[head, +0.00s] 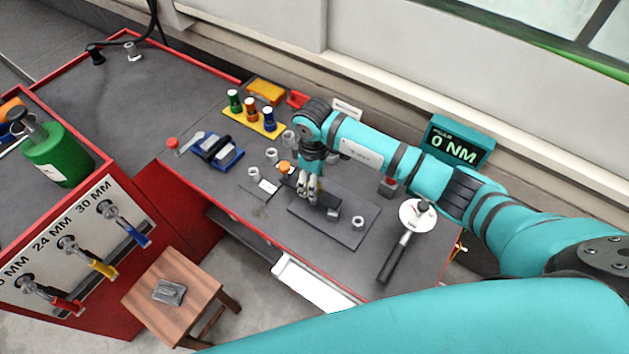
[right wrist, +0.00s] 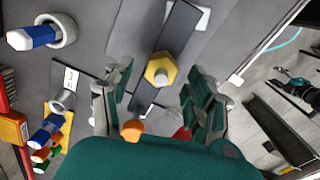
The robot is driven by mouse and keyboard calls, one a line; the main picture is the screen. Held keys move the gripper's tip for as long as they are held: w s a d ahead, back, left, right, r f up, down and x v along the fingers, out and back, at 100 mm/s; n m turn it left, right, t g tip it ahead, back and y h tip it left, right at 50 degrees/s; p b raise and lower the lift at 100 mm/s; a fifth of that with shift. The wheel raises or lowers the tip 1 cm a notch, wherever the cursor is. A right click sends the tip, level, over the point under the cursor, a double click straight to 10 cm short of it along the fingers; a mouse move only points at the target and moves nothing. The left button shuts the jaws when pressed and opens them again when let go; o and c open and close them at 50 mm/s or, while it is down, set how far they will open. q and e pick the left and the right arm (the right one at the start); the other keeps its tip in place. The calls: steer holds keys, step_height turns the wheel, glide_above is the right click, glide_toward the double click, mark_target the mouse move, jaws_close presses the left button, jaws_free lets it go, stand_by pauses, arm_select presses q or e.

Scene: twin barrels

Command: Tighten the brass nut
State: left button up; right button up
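The brass nut (right wrist: 160,71) is a yellow hexagon with a pale stud in its middle, on a dark bar (right wrist: 178,32) in the right wrist view. In the head view I cannot make it out near the gripper. My right gripper (right wrist: 158,95) is open, its two fingers apart with the nut beyond and between them; nothing is held. In the head view the right gripper (head: 313,192) points down over the dark plate (head: 345,228) on the bench. A tool with a round white dial (head: 417,215) and black handle lies right of it. My left gripper is not in view.
The display (head: 455,149) reads 0 NM. Green, orange and blue pieces stand on a yellow rack (head: 257,124). An orange-topped knob (head: 284,168) is close left of the gripper. Coloured-handled tools hang on the red cabinet (head: 72,255). A wooden stool (head: 195,290) stands in front.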

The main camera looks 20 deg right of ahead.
step_height(320, 180, up, 7)
steer(key=p, duration=0.6)
steer(key=shift+f, duration=0.1)
stand_by(0.5)
steer(key=shift+s+f, duration=0.1)
steer(key=shift+s, duration=0.05)
